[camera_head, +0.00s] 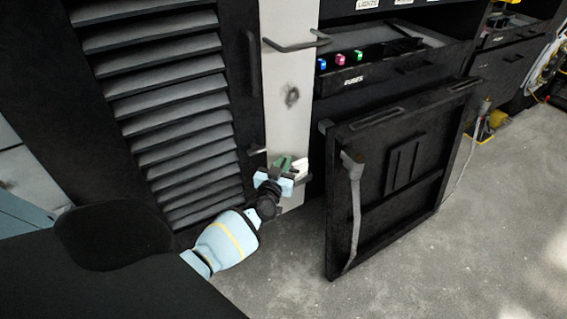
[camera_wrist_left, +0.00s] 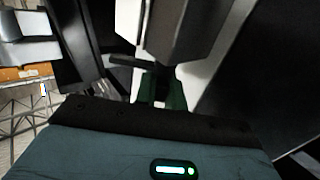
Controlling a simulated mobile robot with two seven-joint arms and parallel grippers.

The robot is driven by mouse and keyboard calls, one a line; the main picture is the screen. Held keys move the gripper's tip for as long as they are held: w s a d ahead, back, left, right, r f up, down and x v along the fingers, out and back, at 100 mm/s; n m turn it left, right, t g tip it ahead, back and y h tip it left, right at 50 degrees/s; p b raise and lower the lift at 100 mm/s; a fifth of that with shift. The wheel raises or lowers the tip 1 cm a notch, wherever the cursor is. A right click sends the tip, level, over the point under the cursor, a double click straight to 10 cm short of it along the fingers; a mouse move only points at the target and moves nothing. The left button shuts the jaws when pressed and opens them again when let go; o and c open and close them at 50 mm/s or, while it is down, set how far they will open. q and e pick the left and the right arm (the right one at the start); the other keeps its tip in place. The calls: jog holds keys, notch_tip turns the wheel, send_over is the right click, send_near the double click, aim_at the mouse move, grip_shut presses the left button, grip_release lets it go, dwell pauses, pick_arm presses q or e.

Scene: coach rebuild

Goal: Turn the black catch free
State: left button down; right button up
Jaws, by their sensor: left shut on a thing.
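The louvred black door (camera_head: 165,105) stands at the left, beside a pale upright post (camera_head: 287,95). The black catch (camera_head: 256,150) is a small dark piece at the door's edge, mostly hidden by my left gripper (camera_head: 285,166). In the left wrist view a short dark bar (camera_wrist_left: 126,62) runs towards the green fingertips of my left gripper (camera_wrist_left: 160,88). Those fingers are shut on the catch, low beside the post. The grip itself is partly hidden. My right gripper is in neither view.
A black panel (camera_head: 400,165) hangs open at a tilt to the right of my left gripper. A bent grey handle (camera_head: 296,46) sticks out higher on the post. A fuse drawer (camera_head: 385,62) with coloured knobs is above the panel. Grey floor (camera_head: 470,250) is clear at the right.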

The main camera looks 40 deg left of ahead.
pick_arm(q)
jog(key=shift+f+m+t+h+b, duration=0.15)
jog(key=shift+m+h+b, duration=0.3)
jog(key=shift+h, duration=0.15)
jog(key=shift+f+m+t+h+b, duration=0.15)
jog(key=shift+m+h+b, duration=0.25)
jog(key=shift+h, duration=0.2)
jog(key=shift+m+h+b, duration=0.25)
jog(key=shift+h+b, duration=0.15)
jog(key=shift+r+m+h+b, duration=0.1)
jog(key=shift+m+h+b, duration=0.3)
jog(key=shift+h+b, duration=0.3)
jog(key=shift+r+m+h+b, duration=0.2)
jog(key=shift+m+h+b, duration=0.3)
jog(key=shift+h+b, duration=0.3)
jog(key=c, duration=1.5)
grip_release()
